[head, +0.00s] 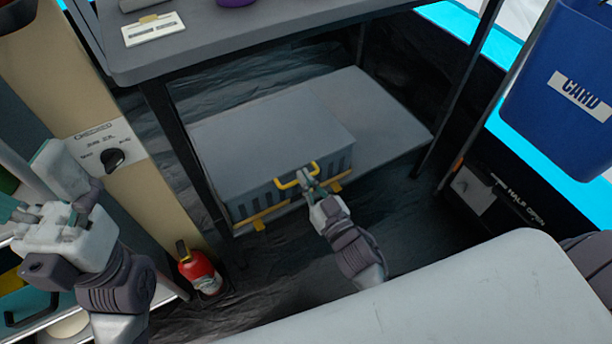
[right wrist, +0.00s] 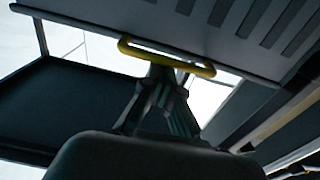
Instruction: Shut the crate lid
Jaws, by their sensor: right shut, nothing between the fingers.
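The right wrist view shows the handle (right wrist: 165,55) across the fingertips (right wrist: 160,75), beside a slotted grey panel; contact is unclear. My left gripper (head: 45,205) is at the far left, away from the crate; its finger opening is unclear.
The table top (head: 230,50) overhangs the crate, with a dark leg (head: 185,150) on its left. A red extinguisher (head: 200,272) stands left in front. A blue card bin (head: 560,90) is at the right. Dark floor lies in front of the crate.

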